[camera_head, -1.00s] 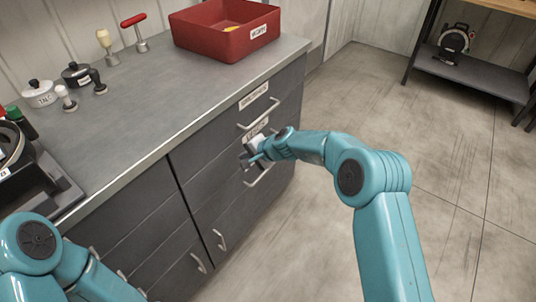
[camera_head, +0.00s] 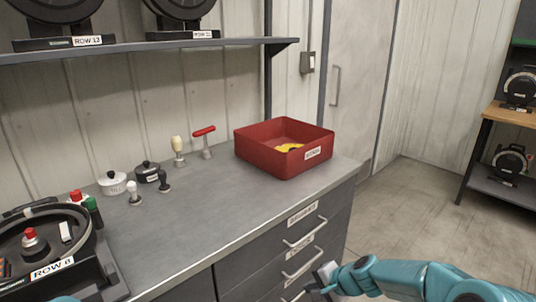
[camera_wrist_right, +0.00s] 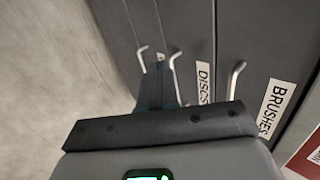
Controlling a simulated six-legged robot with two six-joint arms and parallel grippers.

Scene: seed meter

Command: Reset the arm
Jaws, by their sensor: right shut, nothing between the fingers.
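My right arm (camera_head: 405,277) comes in at the lower right of the head view, and its gripper (camera_head: 322,284) is in front of the drawer fronts, beside a drawer handle. The right gripper is shut and empty. In the right wrist view, the dark gripper body fills the bottom, with drawer handles and the labels "DISCS" (camera_wrist_right: 203,87) and "BRUSHES" (camera_wrist_right: 272,105) beyond it. Whether the gripper touches a handle cannot be told. Of my left arm, only a small teal piece shows at the bottom left edge of the head view; its gripper is out of view.
On the grey counter (camera_head: 215,205) stand a red bin (camera_head: 270,155) with something yellow inside, small pots, several knobbed tools and a "ROW 8" seed meter (camera_head: 45,245). A shelf (camera_head: 150,46) hangs above. Open floor and a rack (camera_head: 500,180) lie to the right.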

